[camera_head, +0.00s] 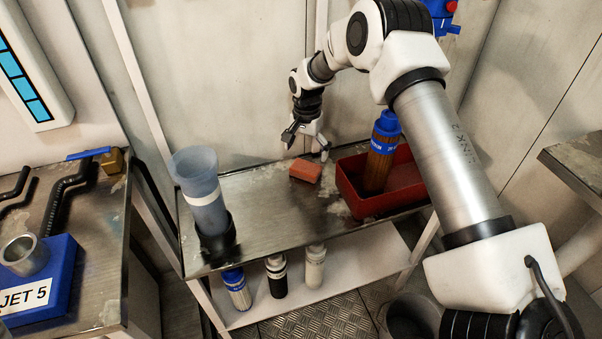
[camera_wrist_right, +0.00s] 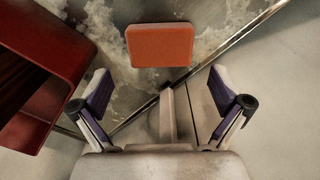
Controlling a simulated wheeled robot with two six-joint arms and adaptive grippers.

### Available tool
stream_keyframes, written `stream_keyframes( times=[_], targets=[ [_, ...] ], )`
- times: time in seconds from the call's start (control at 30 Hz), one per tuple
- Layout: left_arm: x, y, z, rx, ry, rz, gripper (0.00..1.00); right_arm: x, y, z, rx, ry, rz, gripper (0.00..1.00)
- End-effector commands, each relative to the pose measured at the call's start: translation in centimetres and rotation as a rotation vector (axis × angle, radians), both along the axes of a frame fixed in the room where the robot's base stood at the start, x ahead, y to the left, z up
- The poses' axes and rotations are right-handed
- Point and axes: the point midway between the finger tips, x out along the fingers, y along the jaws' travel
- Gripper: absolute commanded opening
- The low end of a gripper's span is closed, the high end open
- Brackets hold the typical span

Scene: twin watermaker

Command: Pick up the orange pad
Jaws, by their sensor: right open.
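The orange pad (camera_head: 305,170) is a small block lying flat on the metal shelf (camera_head: 262,208), left of the red bin. My right gripper (camera_head: 305,150) is just above and behind the pad, pointing down, with its fingers spread. In the right wrist view the pad (camera_wrist_right: 160,46) lies beyond the fingertips, centred between them. The fingers of my right gripper (camera_wrist_right: 158,92) are open and empty, apart from the pad. My left gripper shows in neither view.
A red bin (camera_head: 350,192) holding a brown filter with a blue cap (camera_head: 382,150) stands close right of the pad. A blue translucent cup (camera_head: 203,190) stands at the shelf's left end. Several cartridges (camera_head: 275,275) stand on the lower shelf. The shelf's middle is clear.

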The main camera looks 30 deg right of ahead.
Motion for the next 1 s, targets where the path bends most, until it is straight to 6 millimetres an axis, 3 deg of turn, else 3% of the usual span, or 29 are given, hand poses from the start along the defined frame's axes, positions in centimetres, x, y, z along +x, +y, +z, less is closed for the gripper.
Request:
stream_keyframes(
  times=[0.4, 0.63, 0.7, 0.73, 1.0],
  targets=[
    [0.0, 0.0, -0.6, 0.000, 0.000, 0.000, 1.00, 0.2, 0.1, -6.3, -0.001, 0.001, 0.000, 1.00],
    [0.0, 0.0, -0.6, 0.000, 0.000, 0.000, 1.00, 0.3, 0.1, -6.5, 0.000, 0.000, 0.001, 1.00],
    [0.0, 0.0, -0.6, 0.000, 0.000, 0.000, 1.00, 0.2, 0.1, -6.5, 0.000, 0.000, 0.001, 0.76],
    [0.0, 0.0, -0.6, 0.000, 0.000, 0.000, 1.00, 0.2, 0.1, -6.5, 0.000, 0.000, 0.001, 0.70],
    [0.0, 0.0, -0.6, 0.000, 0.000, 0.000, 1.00, 0.2, 0.1, -6.5, 0.000, 0.001, 0.000, 0.66]
  ],
)
